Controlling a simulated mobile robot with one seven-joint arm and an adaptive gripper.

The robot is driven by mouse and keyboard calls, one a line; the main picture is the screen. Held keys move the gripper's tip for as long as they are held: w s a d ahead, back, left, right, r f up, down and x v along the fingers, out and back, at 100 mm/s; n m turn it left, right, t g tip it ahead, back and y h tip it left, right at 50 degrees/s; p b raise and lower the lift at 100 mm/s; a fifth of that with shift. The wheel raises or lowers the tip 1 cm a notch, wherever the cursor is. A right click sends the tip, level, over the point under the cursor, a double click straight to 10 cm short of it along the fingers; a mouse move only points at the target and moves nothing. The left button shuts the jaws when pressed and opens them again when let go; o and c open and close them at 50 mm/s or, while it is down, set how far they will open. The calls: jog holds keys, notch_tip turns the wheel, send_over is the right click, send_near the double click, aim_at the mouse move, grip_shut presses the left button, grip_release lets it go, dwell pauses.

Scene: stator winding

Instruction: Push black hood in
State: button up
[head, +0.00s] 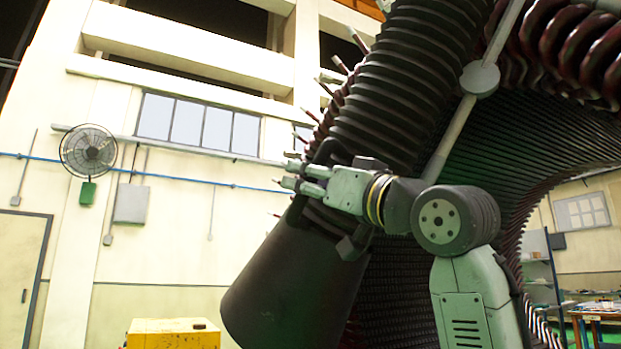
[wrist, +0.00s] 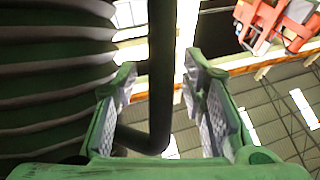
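The black hood (head: 290,275) is a dark, smooth flared cone at the lower middle of the head view, hanging tilted at the lower end of a black ribbed column. A black bar handle (head: 322,152) stands out beside it, and the bar (wrist: 161,100) also shows upright in the wrist view, bending left at its lower end. My gripper (head: 287,174) is at the handle, above the hood, with its fingers pointing left. In the wrist view my gripper (wrist: 160,68) is open, with the bar between its fingers and gaps on both sides. The handle's far attachment is partly hidden by my gripper.
The ribbed column (head: 395,85) runs close beside my arm, and ribbed coils (wrist: 50,80) fill the left of the wrist view. The large stator (head: 480,170) lies behind my arm. A yellow box (head: 173,335) stands at lower left. Space left of the hood looks clear.

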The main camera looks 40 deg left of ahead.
jog(key=shift+c, duration=0.3)
grip_shut()
dwell(0.5)
